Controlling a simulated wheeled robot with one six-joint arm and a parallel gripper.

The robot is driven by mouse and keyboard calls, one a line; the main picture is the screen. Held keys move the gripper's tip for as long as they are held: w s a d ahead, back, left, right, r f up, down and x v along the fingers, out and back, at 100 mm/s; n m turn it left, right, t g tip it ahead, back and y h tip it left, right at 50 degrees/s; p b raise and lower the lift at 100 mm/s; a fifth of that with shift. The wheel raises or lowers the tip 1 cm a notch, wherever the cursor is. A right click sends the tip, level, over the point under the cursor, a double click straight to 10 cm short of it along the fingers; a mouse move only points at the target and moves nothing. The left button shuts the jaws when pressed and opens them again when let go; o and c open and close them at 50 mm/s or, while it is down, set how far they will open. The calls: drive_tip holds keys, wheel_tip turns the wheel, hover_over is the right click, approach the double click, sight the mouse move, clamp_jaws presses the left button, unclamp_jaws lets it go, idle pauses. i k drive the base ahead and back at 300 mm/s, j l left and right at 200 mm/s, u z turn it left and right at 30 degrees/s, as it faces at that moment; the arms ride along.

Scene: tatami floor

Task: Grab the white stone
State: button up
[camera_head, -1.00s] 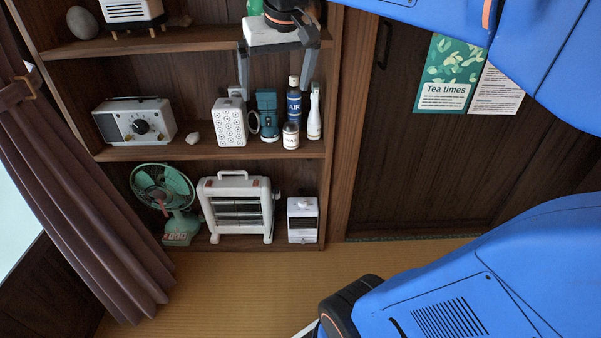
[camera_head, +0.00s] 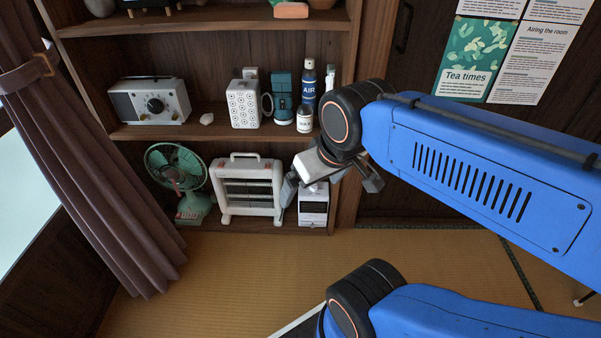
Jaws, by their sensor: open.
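A small white stone (camera_head: 207,119) lies on the middle shelf, between the white radio (camera_head: 150,100) and the white patterned box with a side handle (camera_head: 244,104). My gripper (camera_head: 326,184) is open and empty. It is lower and to the right of the stone, in front of the bottom shelf's right end, apart from the stone. Its fingers partly cover a small white appliance (camera_head: 313,206).
The bottom shelf holds a green fan (camera_head: 177,181) and a white heater (camera_head: 250,190). Several bottles, including a blue one (camera_head: 308,85), stand right of the patterned box. A curtain (camera_head: 85,150) hangs at left. The tatami floor (camera_head: 230,265) in front is clear.

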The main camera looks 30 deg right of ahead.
sight(207, 118)
drive_tip(key=i+l, duration=0.1)
drive_tip(key=i, duration=0.8)
drive_tip(key=l+u, duration=0.05)
